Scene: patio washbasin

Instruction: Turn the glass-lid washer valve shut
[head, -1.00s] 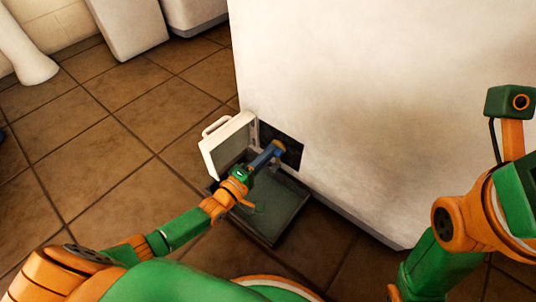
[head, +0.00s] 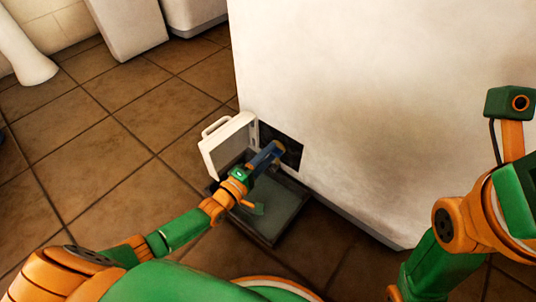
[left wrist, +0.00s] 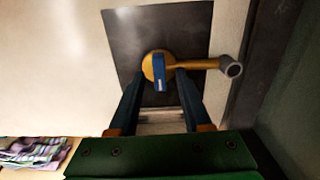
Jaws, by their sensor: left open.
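The valve has a round brass body (left wrist: 149,66) with a blue handle (left wrist: 159,72) and a brass spout ending in a grey mouth (left wrist: 231,67). The handle points roughly up and down in the left wrist view. The valve sits on a dark plate (left wrist: 190,35) in the white wall; in the head view my fingers mostly hide it. My left gripper (head: 271,154) is open. In the left wrist view its two fingers (left wrist: 159,84) lie either side of the handle, with visible gaps; contact cannot be told. My right gripper is not in view.
A white-framed lid (head: 212,158) with a handle stands open left of my left gripper. A shallow dark tray (head: 286,222) lies below it on the brown tiled floor (head: 110,140). A white wall (head: 390,110) fills the right. Patterned items (left wrist: 35,152) lie at lower left.

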